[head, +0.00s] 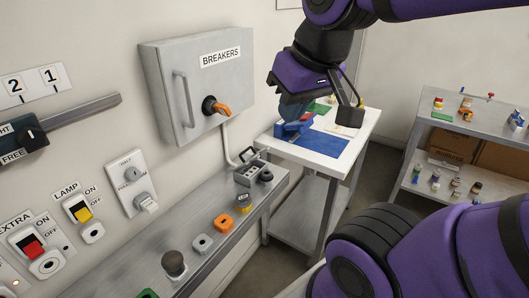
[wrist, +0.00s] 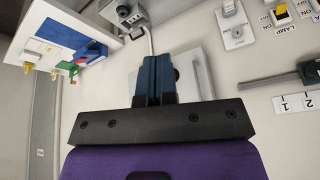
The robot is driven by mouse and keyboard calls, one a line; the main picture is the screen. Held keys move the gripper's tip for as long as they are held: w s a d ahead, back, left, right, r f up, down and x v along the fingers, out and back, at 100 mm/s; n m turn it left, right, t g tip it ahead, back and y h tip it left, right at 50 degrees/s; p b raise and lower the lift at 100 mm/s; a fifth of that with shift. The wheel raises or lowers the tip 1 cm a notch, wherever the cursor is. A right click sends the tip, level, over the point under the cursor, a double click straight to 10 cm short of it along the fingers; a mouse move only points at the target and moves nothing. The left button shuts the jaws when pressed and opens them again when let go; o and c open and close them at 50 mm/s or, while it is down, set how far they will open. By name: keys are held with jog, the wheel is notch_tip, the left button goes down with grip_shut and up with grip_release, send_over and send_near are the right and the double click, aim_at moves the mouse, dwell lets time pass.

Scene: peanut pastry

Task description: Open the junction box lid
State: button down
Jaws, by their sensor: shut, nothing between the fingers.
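A grey wall box (head: 200,80) labelled BREAKERS hangs at the centre left in the head view. Its lid is closed, with a vertical bar handle (head: 181,101) on the left and an orange-tipped rotary knob (head: 217,107) at the lower right. My gripper (head: 291,112) is to the right of the box, apart from it, pointing down. In the wrist view its dark blue fingers (wrist: 154,62) are together and empty. Behind them part of the grey box (wrist: 203,72) shows upside down, partly hidden by the fingers and the gripper body.
A steel shelf (head: 187,245) with buttons and small parts runs below the box. A white table (head: 350,135) with a blue mat (head: 322,146) stands behind my gripper. A cart (head: 470,137) with small items is at the right. Wall switches (head: 77,209) are at the left.

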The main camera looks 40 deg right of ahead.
jog(key=w+d+f+m+g+y, duration=0.1)
jog(key=w+d+f+m+y, duration=0.3)
jog(key=w+f+m+y, duration=0.35)
jog(key=w+d+f+m+g+y, duration=0.1)
jog(key=w+d+f+m+y, duration=0.2)
jog(key=w+f+m+y, duration=0.5)
jog(key=w+d+f+m+t+h, duration=0.1)
jog(key=d+f+m+t+h, duration=0.4)
jog(key=d+f+m+t, duration=0.5)
jog(key=w+d+f+m+t+h, duration=0.1)
jog(key=d+f+m+t+h, duration=0.6)
jog(key=f, duration=0.6)
jog(key=w+a+r+g+y, duration=0.1)
jog(key=w+r, duration=0.1)
jog(key=w, duration=0.4)
jog(key=w+a+r+g+y, duration=0.1)
jog(key=w+a, duration=0.1)
jog(key=w, duration=0.4)
jog(key=shift+a+r+n, duration=0.2)
jog(key=shift+r+n, duration=0.2)
jog(key=shift+n, duration=0.05)
jog(key=shift+y, duration=0.25)
